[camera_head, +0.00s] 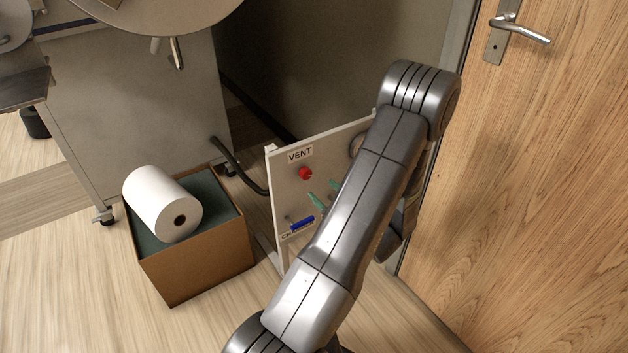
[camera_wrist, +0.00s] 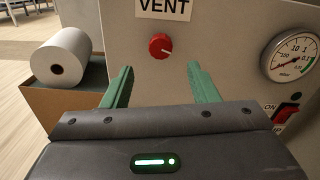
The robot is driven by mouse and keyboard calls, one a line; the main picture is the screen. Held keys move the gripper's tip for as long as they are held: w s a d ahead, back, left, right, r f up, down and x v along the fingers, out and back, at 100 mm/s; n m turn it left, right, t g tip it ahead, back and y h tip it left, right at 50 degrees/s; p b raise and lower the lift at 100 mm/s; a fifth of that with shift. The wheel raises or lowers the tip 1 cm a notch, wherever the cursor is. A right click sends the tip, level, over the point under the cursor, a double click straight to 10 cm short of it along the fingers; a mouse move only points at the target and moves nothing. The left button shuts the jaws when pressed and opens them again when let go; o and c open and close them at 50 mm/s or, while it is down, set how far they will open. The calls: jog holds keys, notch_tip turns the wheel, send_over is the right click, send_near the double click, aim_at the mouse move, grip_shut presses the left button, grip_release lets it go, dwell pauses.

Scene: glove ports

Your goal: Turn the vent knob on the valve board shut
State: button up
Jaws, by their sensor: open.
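The red vent knob (camera_wrist: 161,46) sits on the pale valve board (camera_wrist: 225,30) under a VENT label (camera_wrist: 163,8). A light pointer mark on the knob points to the lower right in the wrist view. In the head view the knob (camera_head: 305,174) is on the upper left part of the board (camera_head: 283,185). My gripper (camera_wrist: 160,78) has its two green fingers apart, below and either side of the knob in the wrist view. Nothing is between the fingers. In the head view my arm hides the right part of the board, and the green fingertips (camera_head: 325,192) show near the knob.
A round gauge (camera_wrist: 291,55) and a red ON switch (camera_wrist: 287,113) are right of the knob. A blue handle (camera_head: 302,223) is low on the board. A box (camera_head: 205,265) with a white roll (camera_head: 160,203) stands left. A wooden door (camera_head: 520,180) is close on the right.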

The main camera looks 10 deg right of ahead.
aim_at(308, 176)
jog(key=b+x, duration=0.1)
jog(key=x, duration=0.6)
jog(key=shift+w, duration=0.4)
jog(key=c, duration=1)
